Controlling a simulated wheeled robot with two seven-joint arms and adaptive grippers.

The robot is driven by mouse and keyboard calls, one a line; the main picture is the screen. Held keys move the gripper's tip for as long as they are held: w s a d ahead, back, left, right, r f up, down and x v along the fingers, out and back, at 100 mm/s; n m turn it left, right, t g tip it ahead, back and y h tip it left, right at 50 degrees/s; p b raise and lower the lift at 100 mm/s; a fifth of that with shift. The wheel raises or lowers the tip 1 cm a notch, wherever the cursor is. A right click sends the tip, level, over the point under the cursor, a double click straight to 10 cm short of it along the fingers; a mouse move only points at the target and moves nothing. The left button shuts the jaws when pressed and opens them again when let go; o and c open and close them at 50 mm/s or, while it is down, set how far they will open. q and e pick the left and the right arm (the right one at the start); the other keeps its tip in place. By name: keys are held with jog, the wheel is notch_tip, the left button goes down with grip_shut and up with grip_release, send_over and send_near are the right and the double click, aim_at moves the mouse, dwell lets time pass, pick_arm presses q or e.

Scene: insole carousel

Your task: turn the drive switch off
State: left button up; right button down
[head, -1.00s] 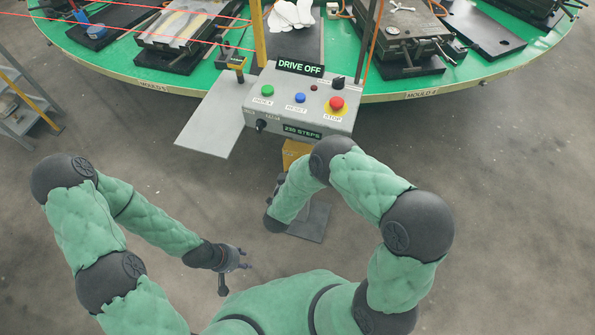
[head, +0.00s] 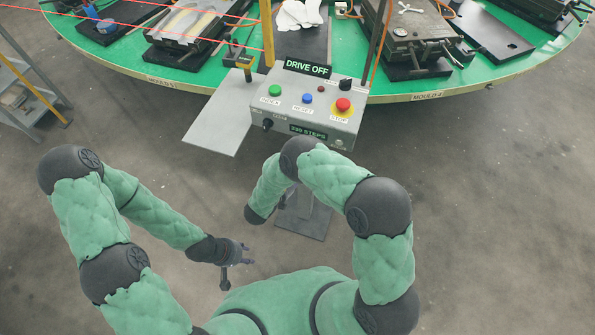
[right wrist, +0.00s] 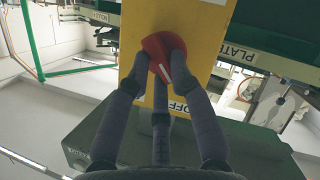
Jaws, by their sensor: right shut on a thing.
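The drive switch (right wrist: 157,58) is a red knob with a white pointer line on a yellow box (right wrist: 200,50), in the right wrist view. The pointer slants down and right toward a partly hidden label ending in "OFF". My right gripper (right wrist: 163,68) is shut on the knob, its fingers on both sides of it. In the head view that gripper and the knob are hidden behind my right arm. The display (head: 307,68) on the grey control panel (head: 322,117) reads "DRIVE OFF". My left gripper (head: 243,262) is open and empty, low over the floor.
The green carousel table (head: 395,90) with moulds (head: 410,40) stands behind the panel. A grey plate (head: 218,125) juts out to the panel's left. A red stop button (head: 343,104) is on the panel's right. Grey steps (head: 25,95) stand far left; nearby floor is clear.

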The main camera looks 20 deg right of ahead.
jog(key=shift+s+f+n+h, duration=0.25)
jog(key=shift+f+n+h, duration=0.05)
jog(key=shift+f+n, duration=0.1)
dwell(0.3)
jog(key=c, duration=1.1)
grip_release()
jog(key=shift+w+d, duration=0.1)
jog(key=shift+w+r, duration=0.1)
jog(key=shift+r, duration=0.05)
jog(key=shift+r, duration=0.1)
notch_tip(320, 180, up, 10)
